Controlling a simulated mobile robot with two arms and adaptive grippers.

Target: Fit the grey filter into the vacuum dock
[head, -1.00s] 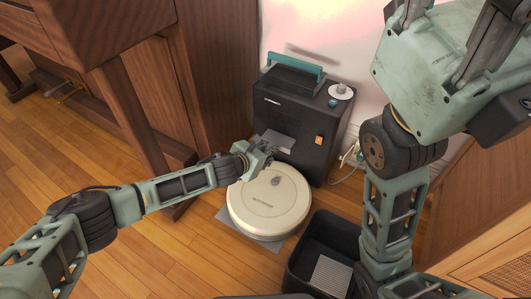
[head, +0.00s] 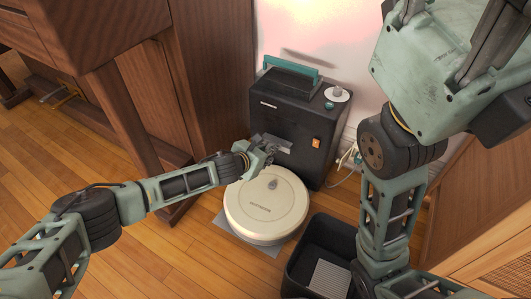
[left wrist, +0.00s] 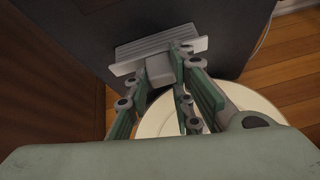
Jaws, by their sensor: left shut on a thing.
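The black vacuum dock (head: 270,112) stands against the wall, with a slot in its front face. My left gripper (head: 268,150) is at this front face, above the robot vacuum. In the left wrist view, my left gripper (left wrist: 180,82) is shut on the block-shaped tab of the grey filter (left wrist: 140,49). The filter has a flat flange and a ribbed body pointing at the dock (left wrist: 92,32). The filter is close to the dock front; I cannot tell whether its body is inside the slot. In the head view my fingers partly hide it. My right gripper is out of view.
A cream robot vacuum (head: 266,207) sits on a grey base plate under my left gripper. A black bin (head: 330,232) with a grey ribbed piece (head: 330,278) inside stands at the front right. Wooden furniture (head: 210,75) is close on the left. A cable lies right of the dock.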

